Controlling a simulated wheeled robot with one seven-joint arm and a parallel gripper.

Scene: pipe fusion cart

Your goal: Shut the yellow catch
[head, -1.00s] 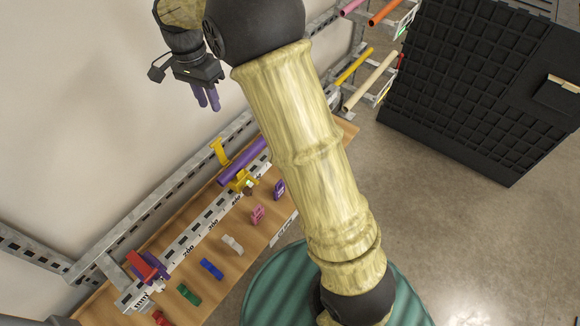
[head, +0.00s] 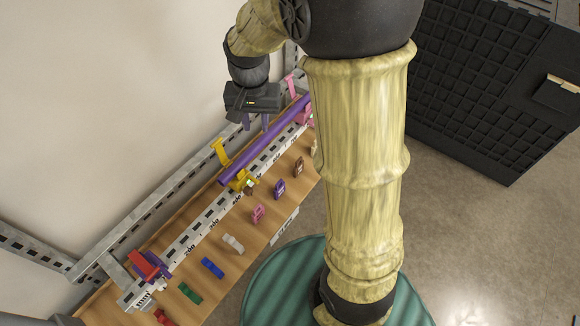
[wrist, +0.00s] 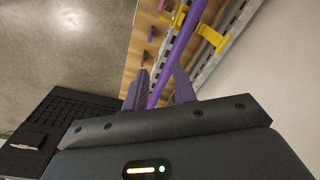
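The yellow catch (head: 220,151) stands up, swung open, on the wall side of the purple pipe (head: 262,142). Its yellow cradle (head: 240,179) is under the pipe's near end. In the wrist view the yellow catch (wrist: 211,36) is at upper right, apart from the pipe (wrist: 182,42), with the cradle (wrist: 174,19) on the other side. My gripper (head: 256,122) hangs above the pipe, farther along the rail than the yellow catch and apart from it. Its two purple fingers (wrist: 160,74) are spread and empty, with the pipe visible beyond the gap.
A red clamp (head: 148,265) sits at the rail's near end. A pink catch (head: 290,86) stands raised near the pipe's far end. Several coloured pieces, among them a blue one (head: 212,268), line the wooden bench. A metal rail (head: 120,232) runs along the wall.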

